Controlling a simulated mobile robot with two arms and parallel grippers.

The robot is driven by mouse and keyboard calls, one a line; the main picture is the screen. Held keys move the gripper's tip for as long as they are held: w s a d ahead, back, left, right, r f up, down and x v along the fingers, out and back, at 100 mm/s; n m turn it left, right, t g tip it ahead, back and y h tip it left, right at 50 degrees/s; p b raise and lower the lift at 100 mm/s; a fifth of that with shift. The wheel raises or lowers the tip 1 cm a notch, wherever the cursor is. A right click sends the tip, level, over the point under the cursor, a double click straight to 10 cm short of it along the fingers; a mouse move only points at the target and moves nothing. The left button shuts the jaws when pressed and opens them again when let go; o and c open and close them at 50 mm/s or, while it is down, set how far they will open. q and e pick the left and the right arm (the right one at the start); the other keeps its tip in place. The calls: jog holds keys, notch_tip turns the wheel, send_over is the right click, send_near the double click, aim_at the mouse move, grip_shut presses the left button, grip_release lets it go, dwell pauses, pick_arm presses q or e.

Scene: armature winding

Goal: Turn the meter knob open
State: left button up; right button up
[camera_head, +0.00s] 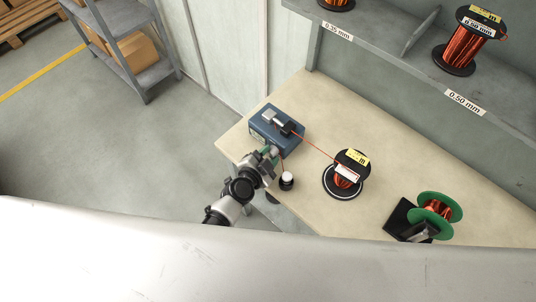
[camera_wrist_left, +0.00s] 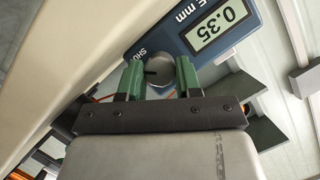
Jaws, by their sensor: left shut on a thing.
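The meter (camera_head: 279,130) is a blue box at the left end of the workbench. In the left wrist view the meter (camera_wrist_left: 186,48) shows a display reading 0.35 mm. The round grey knob (camera_wrist_left: 160,72) is on its front face, with a dark mark on it. My left gripper (camera_head: 271,153) reaches the meter's front. In the left wrist view its green fingers (camera_wrist_left: 159,80) stand on both sides of the knob and are shut on it. My right gripper is not in view.
A copper wire runs from the meter's top to a black spool (camera_head: 345,172) on the bench (camera_head: 300,205). A small black-and-white item (camera_head: 287,180) stands near the gripper. A green spool (camera_head: 434,209) is at right. A shelf (camera_head: 400,52) with spools runs behind.

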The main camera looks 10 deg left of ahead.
pick_arm(q)
jog(key=shift+a+n+g+h, duration=0.1)
jog(key=shift+n+g+h, duration=0.3)
jog(key=shift+n, duration=0.3)
jog(key=shift+f+n+g+h+b, duration=0.1)
jog(key=shift+n+g+h+b, duration=0.45)
jog(key=shift+n, duration=0.55)
jog(key=o, duration=0.6)
jog(key=shift+o, duration=0.2)
jog(key=v, duration=1.1)
jog(key=shift+w, duration=0.15)
